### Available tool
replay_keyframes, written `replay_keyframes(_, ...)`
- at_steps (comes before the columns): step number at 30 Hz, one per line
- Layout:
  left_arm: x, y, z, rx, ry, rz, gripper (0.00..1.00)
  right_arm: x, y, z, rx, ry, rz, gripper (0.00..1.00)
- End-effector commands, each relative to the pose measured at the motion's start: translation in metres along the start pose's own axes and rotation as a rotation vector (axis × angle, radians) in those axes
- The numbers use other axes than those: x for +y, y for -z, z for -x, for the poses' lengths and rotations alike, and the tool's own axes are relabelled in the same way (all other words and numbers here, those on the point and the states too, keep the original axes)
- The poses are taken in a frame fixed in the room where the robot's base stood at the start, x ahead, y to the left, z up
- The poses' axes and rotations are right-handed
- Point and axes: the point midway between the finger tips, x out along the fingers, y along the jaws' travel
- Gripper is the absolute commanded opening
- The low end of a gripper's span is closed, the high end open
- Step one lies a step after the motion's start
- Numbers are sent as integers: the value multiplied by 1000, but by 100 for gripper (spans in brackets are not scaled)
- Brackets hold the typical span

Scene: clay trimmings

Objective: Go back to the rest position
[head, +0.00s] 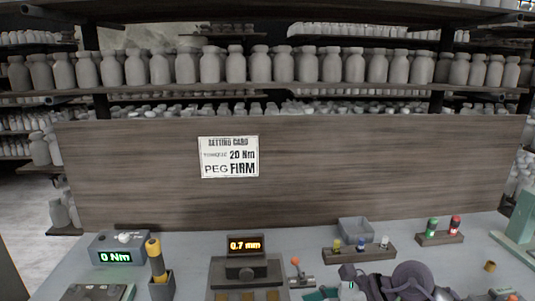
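Neither of my grippers can be made out in the head view. No arm comes in from the left over the bench. A dark rounded shape (410,280) stands at the bottom edge, right of the middle; I cannot tell what it is. The grey bench (205,248) fills the lower part of the view, and its near side is cut off.
On the bench are a box reading 0 Nm (114,250), a yellow-handled tool (154,259) in a holder, a gauge reading 0.7 mm (244,245), a grey bin (355,231) and peg racks (359,253). A wooden panel (330,170) with a setting card (229,157) stands behind.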

Motion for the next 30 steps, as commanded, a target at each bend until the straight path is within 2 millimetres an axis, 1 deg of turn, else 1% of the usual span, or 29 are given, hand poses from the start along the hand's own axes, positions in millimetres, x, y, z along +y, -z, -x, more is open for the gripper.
replay_keyframes(1,0,0,0,0,0,0,41,18,-22,-11,-163,-31,-76,57)
replay_keyframes(2,0,0,0,0,0,0,41,25,-37,-12,-264,-44,-130,57)
replay_keyframes(3,0,0,0,0,0,0,41,33,-56,-11,-399,-60,-211,57)
replay_keyframes(5,0,1,0,1,0,0,41,39,-80,-2,-593,-79,-349,57)
replay_keyframes(6,0,1,0,1,0,1,41,39,-93,8,-716,-88,-450,57)
replay_keyframes(8,0,1,0,1,0,1,41,34,-104,26,-895,-96,-617,57)
replay_keyframes(9,0,1,0,1,0,1,41,28,-107,39,-1010,-97,-735,57)
replay_keyframes(11,0,1,0,1,0,1,41,16,-102,58,-1170,-92,-926,57)
replay_keyframes(12,0,1,0,2,0,1,41,7,-92,71,-1270,-82,-1060,57)
replay_keyframes(14,0,2,0,2,0,1,41,-7,-70,86,-1409,-57,-1270,57)
replay_keyframes(15,0,2,0,3,0,1,41,-15,-50,94,-1494,-35,-1415,57)
replay_keyframes(17,0,3,0,4,0,1,41,-24,-14,102,-1607,12,-1639,57)
replay_keyframes(18,0,3,0,5,0,1,41,-26,14,104,-1672,52,-1794,57)
replay_keyframes(20,0,4,0,6,0,1,41,-23,58,103,-1754,128,-2029,57)
replay_keyframes(21,0,4,0,6,0,1,41,-16,88,100,-1794,187,-2183,57)
replay_keyframes(23,0,4,0,7,0,1,41,-1,128,93,-1832,284,-2394,57)
replay_keyframes(24,0,4,0,7,0,1,41,12,151,88,-1843,348,-2518,57)
replay_keyframes(25,0,4,0,7,0,1,41,21,166,84,1764,-378,2484,57)
replay_keyframes(27,0,4,0,7,0,1,41,44,194,76,1601,-439,2407,57)
replay_keyframes(29,0,4,0,7,0,1,41,63,212,70,1486,-480,2351,57)
replay_keyframes(30,0,4,0,7,0,1,41,76,223,67,1417,-507,2316,57)
